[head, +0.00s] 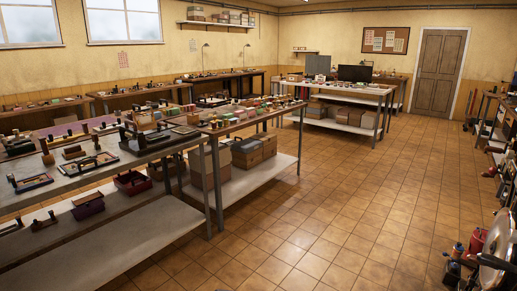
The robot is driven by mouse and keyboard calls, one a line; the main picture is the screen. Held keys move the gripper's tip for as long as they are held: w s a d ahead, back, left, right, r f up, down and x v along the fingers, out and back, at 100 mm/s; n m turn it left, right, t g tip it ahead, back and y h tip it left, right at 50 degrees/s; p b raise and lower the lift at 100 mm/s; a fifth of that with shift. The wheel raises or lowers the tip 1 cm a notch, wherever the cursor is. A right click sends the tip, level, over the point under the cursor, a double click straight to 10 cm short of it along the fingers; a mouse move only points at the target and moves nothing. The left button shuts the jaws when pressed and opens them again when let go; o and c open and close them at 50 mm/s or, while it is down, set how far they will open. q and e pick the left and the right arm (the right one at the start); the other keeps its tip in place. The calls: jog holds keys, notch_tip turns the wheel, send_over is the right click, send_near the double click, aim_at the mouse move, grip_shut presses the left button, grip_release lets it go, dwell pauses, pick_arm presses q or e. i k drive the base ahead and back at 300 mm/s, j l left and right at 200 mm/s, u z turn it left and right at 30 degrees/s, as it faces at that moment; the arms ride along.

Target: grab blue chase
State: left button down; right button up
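No chase that is clearly blue can be made out in the head view. A small dark rectangular frame (31,182) lies on the near left workbench (105,183); its inside looks partly bluish, but I cannot tell whether it is the blue chase. A second dark frame (92,163) lies farther right on the same bench, with small upright parts on it. Neither of my grippers is in view.
More cluttered benches stand behind, including a long one (338,86) with boxes on its lower shelf. Cardboard boxes (209,166) sit under the middle bench. A machine with a pale disc (497,247) stands at the right edge. The tiled floor (345,215) between is clear.

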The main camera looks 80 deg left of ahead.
aim_at(19, 185)
jog(key=u, duration=4.25)
jog(key=i+l+z, duration=0.1)
jog(key=i+l, duration=0.3)
